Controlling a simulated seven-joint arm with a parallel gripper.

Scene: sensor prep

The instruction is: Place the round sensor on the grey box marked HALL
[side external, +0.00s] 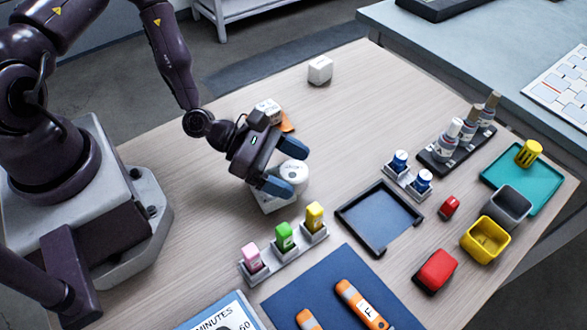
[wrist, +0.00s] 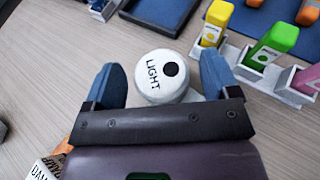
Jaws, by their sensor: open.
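The round sensor (side external: 294,170) is a white cylinder. In the wrist view the round sensor (wrist: 158,76) has a black dot and the word LIGHT on top. It appears to rest on a pale box (side external: 268,204), partly hidden by my gripper; no marking on that box can be read. My gripper (side external: 284,168) is open, with one blue finger on either side of the sensor. In the wrist view my gripper (wrist: 162,72) shows gaps between both fingers and the sensor. I cannot make out the word HALL on any box.
A white box (side external: 320,70) stands at the back, its marking unreadable. Another white box (side external: 267,108) stands behind my gripper beside an orange piece (side external: 287,122). A rack (side external: 285,252) with pink, green and yellow pieces stands in front. A dark tray (side external: 378,218) lies to the right.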

